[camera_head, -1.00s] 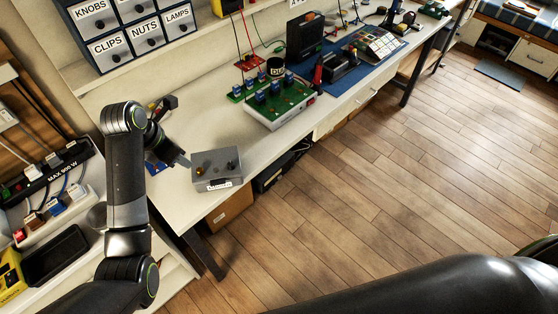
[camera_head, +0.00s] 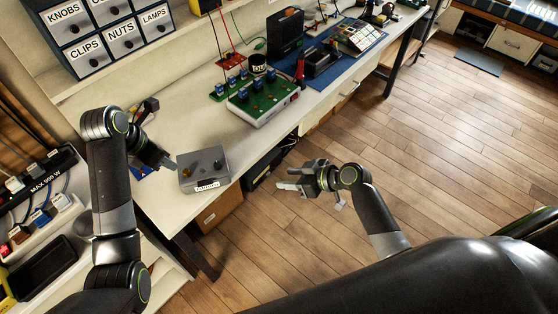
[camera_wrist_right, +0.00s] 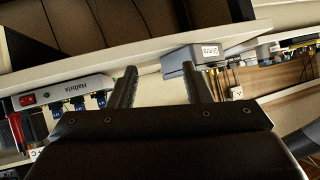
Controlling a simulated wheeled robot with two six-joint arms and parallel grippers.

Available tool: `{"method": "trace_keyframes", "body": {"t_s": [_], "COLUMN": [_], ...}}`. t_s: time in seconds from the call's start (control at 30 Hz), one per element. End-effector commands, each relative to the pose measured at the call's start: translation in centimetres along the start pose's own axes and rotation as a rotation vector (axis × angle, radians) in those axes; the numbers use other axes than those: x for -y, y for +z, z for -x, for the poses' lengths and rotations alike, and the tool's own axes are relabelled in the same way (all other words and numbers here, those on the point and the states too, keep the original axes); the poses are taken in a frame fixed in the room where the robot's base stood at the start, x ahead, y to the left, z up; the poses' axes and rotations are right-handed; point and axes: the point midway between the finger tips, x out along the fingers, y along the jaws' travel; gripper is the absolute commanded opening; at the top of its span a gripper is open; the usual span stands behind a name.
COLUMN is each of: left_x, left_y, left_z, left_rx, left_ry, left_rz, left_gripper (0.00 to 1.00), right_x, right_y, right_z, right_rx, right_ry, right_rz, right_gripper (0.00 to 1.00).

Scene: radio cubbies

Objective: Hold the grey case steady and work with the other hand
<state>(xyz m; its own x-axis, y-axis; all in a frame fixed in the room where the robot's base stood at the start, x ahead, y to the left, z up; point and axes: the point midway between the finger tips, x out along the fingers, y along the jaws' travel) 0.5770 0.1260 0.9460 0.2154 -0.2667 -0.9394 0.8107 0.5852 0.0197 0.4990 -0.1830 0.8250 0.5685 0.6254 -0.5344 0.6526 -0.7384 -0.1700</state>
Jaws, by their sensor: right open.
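The grey case (camera_head: 205,172) lies on the white worktop at its front edge, with knobs on top and a white label on its front face. It also shows in the right wrist view (camera_wrist_right: 177,64), beyond one finger. My left gripper (camera_head: 168,162) is at the case's left side, its fingertips close to it; I cannot tell whether they touch or how far apart they are. My right gripper (camera_head: 287,177) is open and empty, off the worktop's front edge and to the right of the case. Its two spread fingers show in the right wrist view (camera_wrist_right: 160,85).
A green circuit board (camera_head: 262,98) on a white base stands further along the worktop (camera_head: 190,125). Beyond it is a blue mat (camera_head: 345,62) with tools. Labelled drawers (camera_head: 105,30) are at the back. A cardboard box (camera_head: 219,209) is below. The floor is free.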

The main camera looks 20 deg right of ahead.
Motion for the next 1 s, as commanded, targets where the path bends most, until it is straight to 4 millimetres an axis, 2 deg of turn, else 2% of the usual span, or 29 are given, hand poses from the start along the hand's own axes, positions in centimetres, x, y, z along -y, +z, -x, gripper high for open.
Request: {"method": "trace_keyframes", "body": {"t_s": [0.03, 0.1, 0.2, 0.33, 0.43, 0.57, 1.0], "left_x": [0.0, 0.0, 0.0, 0.0, 0.0, 0.0, 0.0], "left_y": [0.0, 0.0, 0.0, 0.0, 0.0, 0.0, 0.0], "left_z": [0.0, 0.0, 0.0, 0.0, 0.0, 0.0, 0.0], "left_rx": [0.0, 0.0, 0.0, 0.0, 0.0, 0.0, 0.0], "left_ry": [0.0, 0.0, 0.0, 0.0, 0.0, 0.0, 0.0], "left_rz": [0.0, 0.0, 0.0, 0.0, 0.0, 0.0, 0.0], "left_gripper": [0.36, 0.36, 0.36, 0.36, 0.36, 0.36, 0.36], "right_x": [0.8, 1.9, 3.1, 3.9, 4.2, 4.5, 6.0], "right_y": [-2.3, -4.5, -6.8, -8.2, -8.5, -8.8, -9.9], "right_z": [0.5, 1.1, 1.9, 2.3, 1.8, 0.0, -8.4], "right_rx": [-0.039, -0.08, -0.123, -0.151, -0.157, -0.158, -0.155], "right_ry": [-0.035, -0.078, -0.123, -0.152, -0.158, -0.159, -0.159], "right_rz": [0.052, 0.112, 0.176, 0.218, 0.224, 0.222, 0.221], "right_gripper": [0.45, 0.45, 0.45, 0.45, 0.45, 0.45, 0.45]}}
